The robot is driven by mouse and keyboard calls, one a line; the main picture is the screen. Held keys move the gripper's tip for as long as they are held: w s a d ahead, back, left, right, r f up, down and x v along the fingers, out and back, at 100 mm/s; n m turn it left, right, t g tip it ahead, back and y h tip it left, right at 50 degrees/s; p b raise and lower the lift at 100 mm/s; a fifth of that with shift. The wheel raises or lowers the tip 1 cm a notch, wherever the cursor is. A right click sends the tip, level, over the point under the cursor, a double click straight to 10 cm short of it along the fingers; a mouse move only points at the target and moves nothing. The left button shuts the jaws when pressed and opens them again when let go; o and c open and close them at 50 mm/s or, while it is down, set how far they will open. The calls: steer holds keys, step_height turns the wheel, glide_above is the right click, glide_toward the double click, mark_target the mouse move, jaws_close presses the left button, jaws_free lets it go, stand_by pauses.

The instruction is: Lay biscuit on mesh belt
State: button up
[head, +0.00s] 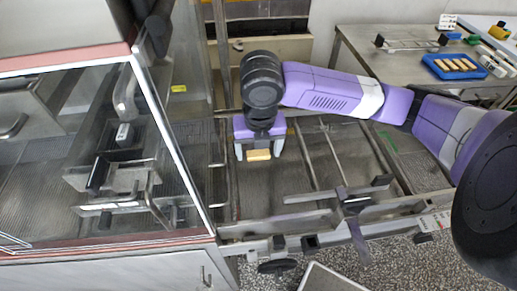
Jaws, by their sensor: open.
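A tan rectangular biscuit (258,155) shows in the head view just below my purple gripper. My gripper (259,149) points down over the mesh belt, its two pale fingers apart, one on each side of the biscuit with gaps. The biscuit appears to lie on the dark mesh belt (285,187); its underside contact is too small to make out. The belt runs between metal rails, from the glazed machine on the left towards the right.
The enrober's glass hood (95,150) stands close on the left. Metal bars and a front rail (290,222) border the belt. At the back right, a steel table (400,68) carries a blue tray (455,67) with several tan biscuits. Open belt lies right of the gripper.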

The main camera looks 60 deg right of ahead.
steer(key=shift+r, duration=0.1)
step_height(320, 180, up, 12)
steer(key=s+a, duration=0.1)
steer(key=shift+a, duration=0.2)
stand_by(0.7)
